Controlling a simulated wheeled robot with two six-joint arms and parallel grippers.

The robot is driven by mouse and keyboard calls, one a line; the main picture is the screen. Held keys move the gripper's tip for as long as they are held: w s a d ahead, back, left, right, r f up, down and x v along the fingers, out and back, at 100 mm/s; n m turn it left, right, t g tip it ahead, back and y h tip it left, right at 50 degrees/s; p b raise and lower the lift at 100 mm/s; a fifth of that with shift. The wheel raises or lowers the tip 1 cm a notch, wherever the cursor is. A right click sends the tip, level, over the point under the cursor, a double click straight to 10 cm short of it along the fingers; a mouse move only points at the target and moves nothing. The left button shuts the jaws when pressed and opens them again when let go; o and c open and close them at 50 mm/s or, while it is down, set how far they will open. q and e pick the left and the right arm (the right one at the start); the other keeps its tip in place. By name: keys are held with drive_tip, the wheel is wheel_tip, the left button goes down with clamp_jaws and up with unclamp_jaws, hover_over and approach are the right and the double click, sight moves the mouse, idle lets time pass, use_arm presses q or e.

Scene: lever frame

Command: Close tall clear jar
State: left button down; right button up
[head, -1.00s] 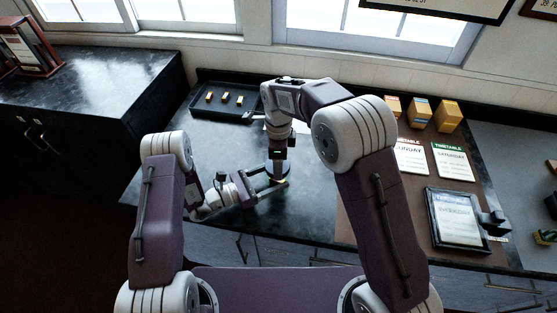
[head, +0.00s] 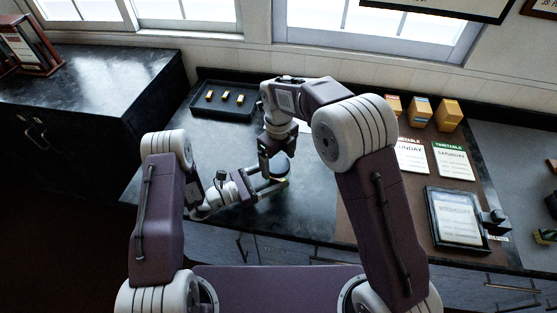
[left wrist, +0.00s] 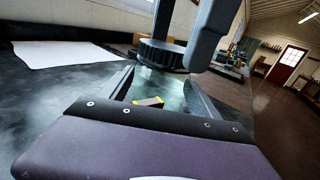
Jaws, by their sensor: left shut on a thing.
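A clear jar (left wrist: 170,90) is between the fingers of my left gripper (left wrist: 165,98), which is shut on it from the side. In the head view my left gripper (head: 262,186) reaches it from the left. A dark ribbed lid (left wrist: 162,54) is at the jar's mouth; it also shows in the head view (head: 280,167). Whether it is fully seated I cannot tell. My right gripper (left wrist: 185,45) points down at the lid, with its fingers apart on different sides of it. Whether they touch the lid is unclear.
A small yellow block (left wrist: 150,102) shows through the jar's clear wall. A black tray (head: 246,112) with three small yellow blocks lies at the back left. A brown board (head: 410,208) with timetable sheets, a framed sheet (head: 457,216) and yellow boxes (head: 447,116) is at right.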

drive_tip(key=shift+r, duration=2.25)
drive_tip(key=shift+c, duration=0.3)
